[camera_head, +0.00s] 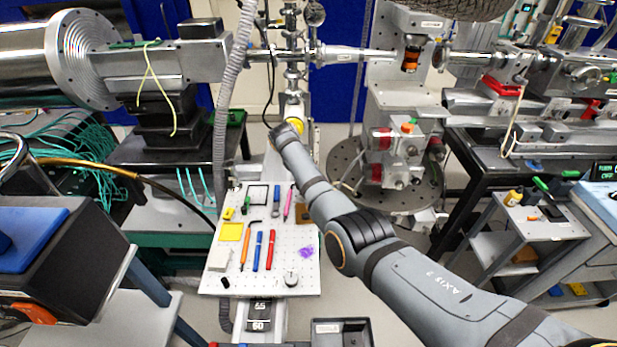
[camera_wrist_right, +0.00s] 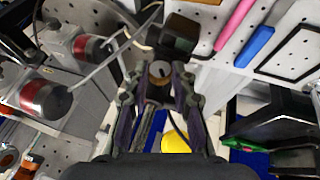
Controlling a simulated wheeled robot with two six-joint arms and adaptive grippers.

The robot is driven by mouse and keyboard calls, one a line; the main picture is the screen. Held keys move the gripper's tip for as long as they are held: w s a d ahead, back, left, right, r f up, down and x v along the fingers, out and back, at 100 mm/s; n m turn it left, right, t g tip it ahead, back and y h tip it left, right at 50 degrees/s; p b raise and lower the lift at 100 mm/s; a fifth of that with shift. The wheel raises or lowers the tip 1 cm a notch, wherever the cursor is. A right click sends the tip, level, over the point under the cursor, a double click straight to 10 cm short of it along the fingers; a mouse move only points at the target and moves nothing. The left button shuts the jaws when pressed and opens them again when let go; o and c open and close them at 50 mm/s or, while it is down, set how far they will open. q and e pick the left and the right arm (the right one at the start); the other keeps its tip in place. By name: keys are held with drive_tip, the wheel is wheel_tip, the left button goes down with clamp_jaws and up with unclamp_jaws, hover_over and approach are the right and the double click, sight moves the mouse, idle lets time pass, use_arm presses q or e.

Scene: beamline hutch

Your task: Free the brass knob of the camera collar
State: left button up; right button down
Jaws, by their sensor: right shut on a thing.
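My right arm reaches up the middle of the head view, and its wrist end (camera_head: 284,132) is beside the vertical beamline post. The arm hides the fingertips there. In the right wrist view my right gripper (camera_wrist_right: 158,84) is shut on a small round knob (camera_wrist_right: 160,70) with a brass-coloured side and a grey top. One finger is on each side of it. The camera collar cannot be made out clearly, as the gripper covers that area. My left gripper is not in view.
A white perforated board (camera_head: 215,280) with pens, tools and small blocks lies below the wrist. A yellow round part (camera_wrist_right: 176,141) is close under the fingers. Red-banded cylinders (camera_wrist_right: 46,99) stand to the left in the wrist view. A steel beam pipe (camera_head: 355,53) crosses behind.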

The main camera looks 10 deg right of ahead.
idle(0.3)
drive_tip(key=c, duration=1.1)
unclamp_jaws()
drive_tip(key=v, duration=0.7)
drive_tip(key=shift+r, duration=0.2)
drive_tip(key=shift+a, duration=0.1)
